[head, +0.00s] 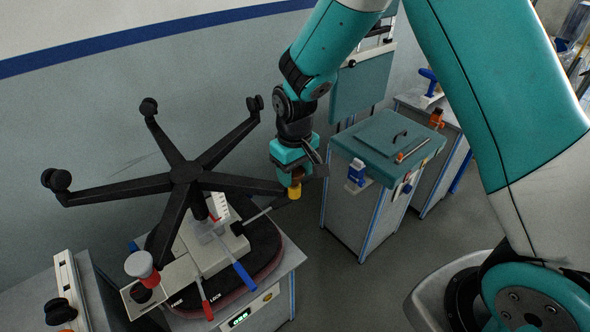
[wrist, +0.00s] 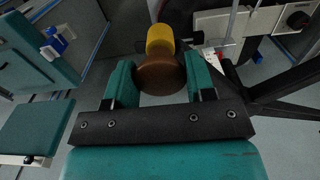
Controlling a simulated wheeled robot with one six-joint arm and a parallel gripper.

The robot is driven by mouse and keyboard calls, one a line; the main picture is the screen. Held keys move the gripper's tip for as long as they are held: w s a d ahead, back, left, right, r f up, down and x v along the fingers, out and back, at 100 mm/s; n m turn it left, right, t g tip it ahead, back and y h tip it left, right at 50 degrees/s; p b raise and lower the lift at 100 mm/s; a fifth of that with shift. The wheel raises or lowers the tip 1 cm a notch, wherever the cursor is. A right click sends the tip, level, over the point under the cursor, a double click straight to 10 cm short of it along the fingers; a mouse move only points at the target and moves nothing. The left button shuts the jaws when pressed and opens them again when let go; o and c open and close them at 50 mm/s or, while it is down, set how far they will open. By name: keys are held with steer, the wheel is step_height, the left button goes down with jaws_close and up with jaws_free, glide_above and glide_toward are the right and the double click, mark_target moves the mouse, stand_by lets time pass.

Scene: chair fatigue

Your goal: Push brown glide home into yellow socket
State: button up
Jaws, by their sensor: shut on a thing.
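My gripper (head: 293,176) is shut on the brown glide (wrist: 162,76), whose rounded body sits between the two teal fingers in the wrist view. The yellow socket (wrist: 159,40) lies straight beyond the glide, in line with it, and the two look to be touching. How deep the glide sits cannot be told. In the head view the yellow socket (head: 295,192) shows just below the fingers, near the end of the right leg of the black five-legged chair base (head: 187,174). The fingers largely hide the glide in the head view.
The upturned chair base stands on a bench fixture (head: 205,250) with red and blue levers. A teal-topped cabinet (head: 375,140) stands to the right. Open floor (head: 350,275) lies between the bench and my base.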

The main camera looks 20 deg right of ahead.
mark_target(295, 171)
steer(key=shift+f, duration=0.4)
steer(key=o, duration=1)
steer(key=shift+c, duration=0.2)
step_height(295, 171, up, 18)
steer(key=b, duration=0.3)
steer(key=shift+f, duration=0.25)
steer(key=s+a+n+y, duration=0.1)
steer(key=s+a+y, duration=0.1)
steer(key=s, duration=1)
steer(key=s+a+n+y, duration=0.2)
steer(key=s, duration=1)
steer(key=shift+s+a+f+b, duration=0.2)
steer(key=shift+s+a+b, duration=0.1)
steer(key=shift+b, duration=0.1)
